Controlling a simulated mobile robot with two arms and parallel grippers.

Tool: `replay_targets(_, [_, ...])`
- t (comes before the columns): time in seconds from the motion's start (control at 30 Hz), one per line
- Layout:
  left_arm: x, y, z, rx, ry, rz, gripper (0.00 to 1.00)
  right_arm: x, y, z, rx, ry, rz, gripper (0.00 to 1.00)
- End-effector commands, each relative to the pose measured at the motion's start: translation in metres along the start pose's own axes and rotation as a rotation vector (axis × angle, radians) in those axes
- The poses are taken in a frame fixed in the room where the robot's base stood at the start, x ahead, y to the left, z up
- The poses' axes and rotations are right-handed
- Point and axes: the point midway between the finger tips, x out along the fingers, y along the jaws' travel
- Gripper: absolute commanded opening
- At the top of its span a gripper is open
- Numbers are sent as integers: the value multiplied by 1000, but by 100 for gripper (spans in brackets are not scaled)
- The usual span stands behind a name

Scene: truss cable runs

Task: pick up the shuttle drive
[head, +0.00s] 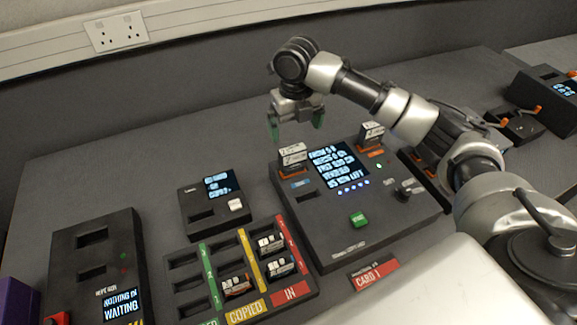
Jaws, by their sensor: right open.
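Two pale grey box-like drives with dark print and orange bases stand upright in the large dark console (340,238). One is the left drive (292,158), the other the right drive (371,135). I cannot tell from the labels which is the shuttle drive. My right gripper (297,131) is open and empty, its green-tipped fingers pointing down. In the picture it is just above the left drive, apart from it. My left gripper is not in view.
A tray (185,282) with green, yellow and red strips holds several small cards. A small reader (214,203) and a dark unit reading "WAITING" (92,255) stand to the left. More dark devices (545,98) stand at right. The desk behind the console is mostly clear.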

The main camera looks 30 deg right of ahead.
Motion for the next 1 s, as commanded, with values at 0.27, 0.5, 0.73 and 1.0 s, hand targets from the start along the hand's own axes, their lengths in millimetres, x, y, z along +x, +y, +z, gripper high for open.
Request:
replay_targets(0.27, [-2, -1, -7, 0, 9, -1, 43, 40, 0, 0, 1, 3, 0, 100])
replay_targets(0.5, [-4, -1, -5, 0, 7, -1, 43, 60, 1, 0, -1, 2, -1, 100])
replay_targets(0.73, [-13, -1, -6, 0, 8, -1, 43, 93, 5, 2, 1, 4, -1, 100])
replay_targets(1.0, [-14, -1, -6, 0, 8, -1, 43, 110, 4, 2, -1, 0, -1, 100])
